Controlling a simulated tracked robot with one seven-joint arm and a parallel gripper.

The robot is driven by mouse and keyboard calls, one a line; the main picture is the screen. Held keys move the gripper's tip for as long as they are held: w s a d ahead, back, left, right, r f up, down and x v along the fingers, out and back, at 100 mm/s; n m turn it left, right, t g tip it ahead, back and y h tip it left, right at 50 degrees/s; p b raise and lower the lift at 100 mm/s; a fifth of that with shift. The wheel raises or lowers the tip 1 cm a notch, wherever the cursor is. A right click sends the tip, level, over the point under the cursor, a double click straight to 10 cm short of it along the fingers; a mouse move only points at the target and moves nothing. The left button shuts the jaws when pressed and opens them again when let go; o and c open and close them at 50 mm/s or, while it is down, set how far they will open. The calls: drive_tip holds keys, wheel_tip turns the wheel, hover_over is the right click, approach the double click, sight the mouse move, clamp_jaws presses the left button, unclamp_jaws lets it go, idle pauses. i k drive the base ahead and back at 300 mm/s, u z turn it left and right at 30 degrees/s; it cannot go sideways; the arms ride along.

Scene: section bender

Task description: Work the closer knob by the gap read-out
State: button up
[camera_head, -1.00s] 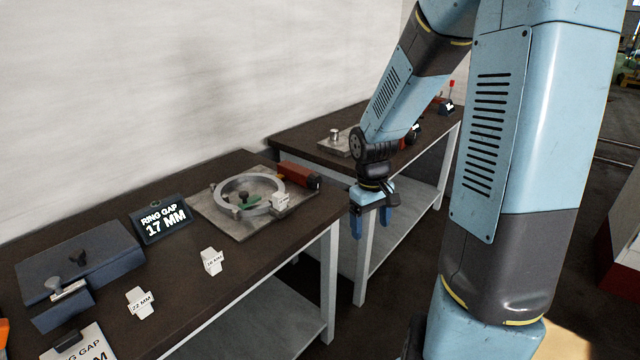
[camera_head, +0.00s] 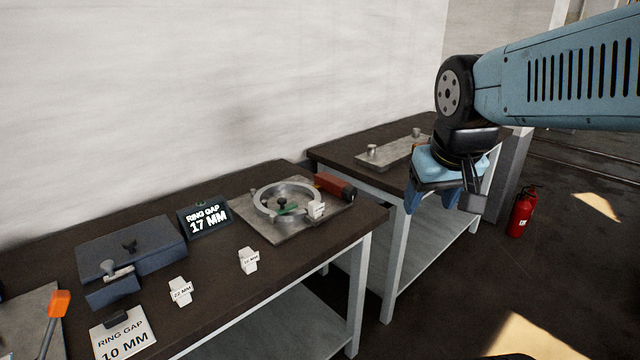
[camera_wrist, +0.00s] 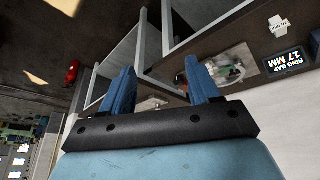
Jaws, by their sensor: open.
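The gap read-out (camera_head: 204,217) is a small dark display on the bench reading "RING GAP 17 MM"; it also shows in the wrist view (camera_wrist: 285,62). To its right a metal ring (camera_head: 262,203) lies on a grey plate (camera_head: 273,235), with a white block at its gap. A red cylinder with a dark knob (camera_head: 347,193) sits at the plate's far right corner; I cannot tell whether this is the closer knob. A green part with a small black knob (camera_head: 282,203) is inside the ring. My gripper (camera_head: 439,200) is open and empty, right of the bench, its fingers pointing down.
A card (camera_head: 123,335) reads "RING GAP 10 MM". White labelled blocks (camera_head: 180,291) (camera_head: 248,260) and a dark blue box (camera_head: 130,252) stand on the bench. A second bench (camera_head: 335,152) holds a plate with pegs. A fire extinguisher (camera_head: 521,212) stands on the floor.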

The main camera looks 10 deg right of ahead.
sight(349, 193)
drive_tip(key=u, duration=1.05)
drive_tip(key=i, duration=0.1)
drive_tip(key=z, duration=2.8)
drive_tip(key=k, duration=0.65)
drive_tip(key=u, duration=0.6)
drive_tip(key=i, duration=0.95)
drive_tip(key=u, duration=0.1)
